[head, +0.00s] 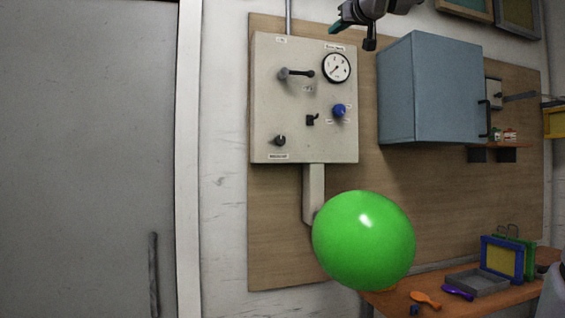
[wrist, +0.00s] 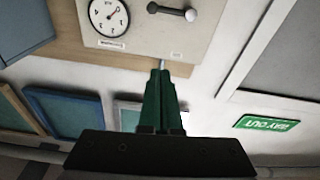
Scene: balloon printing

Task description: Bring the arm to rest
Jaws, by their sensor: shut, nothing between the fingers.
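A large inflated green balloon (head: 363,245) is below the panel, at the lower end of a grey duct (head: 313,190). My gripper is well above the balloon and apart from it.
A blue-grey cabinet (head: 430,90) is right of the panel. A grey door (head: 85,150) is at the left.

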